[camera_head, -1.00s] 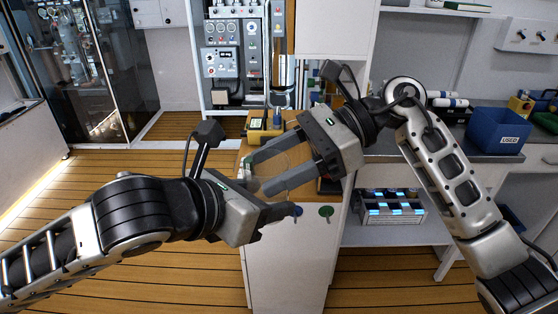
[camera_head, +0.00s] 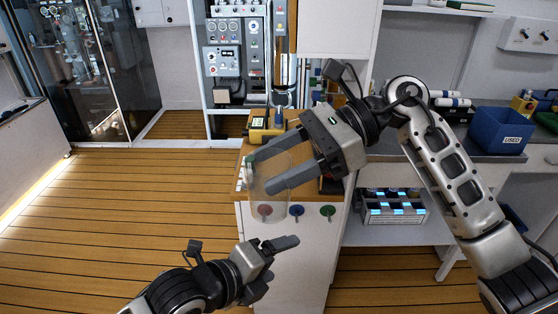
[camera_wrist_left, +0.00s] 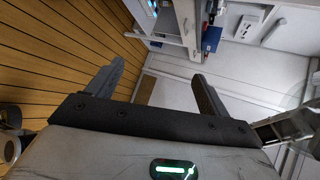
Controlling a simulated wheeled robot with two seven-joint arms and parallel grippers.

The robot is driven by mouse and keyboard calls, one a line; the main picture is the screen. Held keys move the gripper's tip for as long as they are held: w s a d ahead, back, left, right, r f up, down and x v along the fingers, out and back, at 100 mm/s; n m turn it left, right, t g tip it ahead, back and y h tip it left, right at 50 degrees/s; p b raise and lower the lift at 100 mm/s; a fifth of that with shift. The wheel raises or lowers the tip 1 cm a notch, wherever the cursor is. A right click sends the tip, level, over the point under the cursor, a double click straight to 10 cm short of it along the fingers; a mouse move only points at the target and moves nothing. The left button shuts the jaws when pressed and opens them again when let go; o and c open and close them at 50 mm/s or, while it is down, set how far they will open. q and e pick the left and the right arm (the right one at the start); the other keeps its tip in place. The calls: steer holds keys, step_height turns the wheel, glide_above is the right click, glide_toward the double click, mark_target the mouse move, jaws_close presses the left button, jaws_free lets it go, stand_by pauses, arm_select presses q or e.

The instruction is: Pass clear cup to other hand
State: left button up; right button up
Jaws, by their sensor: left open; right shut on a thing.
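The clear cup (camera_head: 270,205) is see-through and stands out faintly in the head view, in front of the wooden counter. My right gripper (camera_head: 262,172) is shut on the cup, with one finger on each side of it, and holds it up over the counter's front edge. My left gripper (camera_head: 278,258) is lower in the head view, below the cup and apart from it. In the left wrist view my left gripper (camera_wrist_left: 155,85) is open, with nothing between its fingers.
A yellow device (camera_head: 262,127) stands on the wooden counter (camera_head: 334,198) behind the cup. Red, blue and green round knobs (camera_head: 296,210) sit on the cabinet's front. A blue bin (camera_head: 498,130) marked "USED" is on the right bench. The wooden floor (camera_head: 110,210) at left is clear.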

arm_select(q)
steer(key=s+a+f+n+y, duration=0.2)
steer(key=s+a+f+n, duration=0.2)
steer(key=n, duration=0.5)
steer(key=s+a+f+n+y, duration=0.2)
steer(key=s+a+f+n, duration=0.2)
steer(key=f+n, duration=0.3)
steer(key=s+a+f+n+t+y, duration=0.1)
steer(key=s+a+f+n, duration=0.3)
steer(key=n, duration=0.7)
step_height(320, 180, down, 2)
steer(key=shift+s+a+f+y, duration=0.25)
steer(key=shift+a+y, duration=0.45)
steer(key=shift+a, duration=0.25)
